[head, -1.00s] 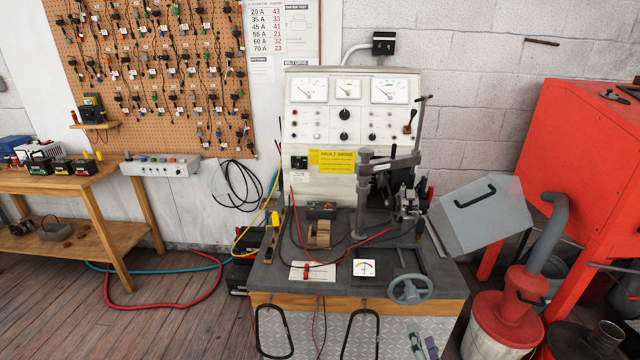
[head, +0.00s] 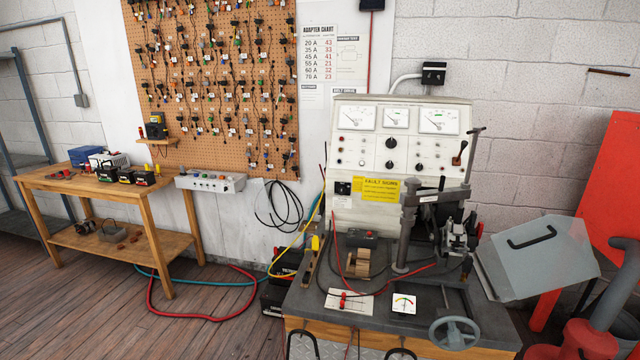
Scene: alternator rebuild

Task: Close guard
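The guard (head: 542,258) is a clear, greyish panel with a black handle (head: 531,237). It hangs swung out to the right of the test bench (head: 310,301), tilted, beside the clamp and belt drive assembly (head: 458,232). The drive assembly stands uncovered in front of the white meter panel (head: 396,150). Neither of my grippers shows in the head view.
A red cabinet (head: 612,190) and a red drum with a grey pipe (head: 606,305) stand close on the right of the guard. A handwheel (head: 455,333) sticks out at the bench front. A wooden table (head: 50,180) stands at the left. The wooden floor (head: 110,325) between is mostly clear, with red and teal hoses.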

